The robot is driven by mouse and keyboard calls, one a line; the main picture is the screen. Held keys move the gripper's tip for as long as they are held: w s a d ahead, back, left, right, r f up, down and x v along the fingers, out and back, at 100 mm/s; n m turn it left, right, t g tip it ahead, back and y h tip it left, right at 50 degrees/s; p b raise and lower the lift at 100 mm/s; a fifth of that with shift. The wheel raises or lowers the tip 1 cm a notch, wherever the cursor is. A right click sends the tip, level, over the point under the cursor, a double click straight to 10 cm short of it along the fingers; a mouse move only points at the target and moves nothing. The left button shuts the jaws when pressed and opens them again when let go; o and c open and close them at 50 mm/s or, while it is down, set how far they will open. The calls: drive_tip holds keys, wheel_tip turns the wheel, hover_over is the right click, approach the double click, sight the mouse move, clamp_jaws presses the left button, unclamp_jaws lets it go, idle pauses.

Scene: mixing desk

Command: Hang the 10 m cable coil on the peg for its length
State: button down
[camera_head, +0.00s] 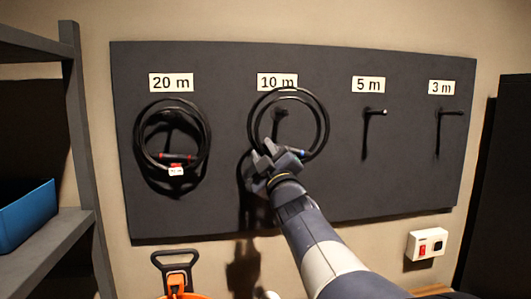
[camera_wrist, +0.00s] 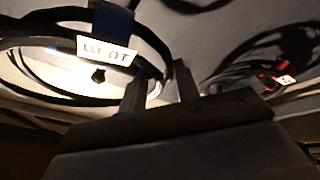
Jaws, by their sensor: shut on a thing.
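The black 10 m cable coil (camera_head: 326,125) is in front of the board below the "10 m" sign (camera_head: 277,82). My gripper (camera_head: 267,157) is shut on the coil at its lower left. In the wrist view the coil (camera_wrist: 50,17) is at the left, with an upside-down "10 m" tag (camera_wrist: 107,50) and a blue band beside the fingers (camera_wrist: 160,88). The 10 m peg (camera_head: 280,113) appears inside the ring in the head view. I cannot tell whether the ring is around the peg or still in front of it.
A coil with a red tie (camera_head: 205,140) hangs under "20 m"; it also shows in the wrist view (camera_wrist: 283,78). The 5 m peg (camera_head: 375,112) and 3 m peg (camera_head: 450,113) are bare. A grey shelf (camera_head: 50,250) with a blue bin (camera_head: 27,212) stands left.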

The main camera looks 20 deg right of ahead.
drive_tip(key=w, duration=0.2)
drive_tip(key=w+d+f, duration=0.1)
drive_tip(key=w, duration=0.2)
drive_tip(key=w+f, duration=0.1)
drive_tip(key=w, duration=0.1)
drive_tip(key=shift+w+d+p, duration=0.25)
drive_tip(key=shift+p, duration=0.15)
idle(0.6)
idle(0.6)
drive_tip(key=c, duration=0.9)
unclamp_jaws()
drive_tip(key=shift+f, duration=0.1)
drive_tip(key=o, duration=0.9)
drive_tip(key=shift+s+d, duration=0.1)
drive_tip(key=shift+f, duration=0.15)
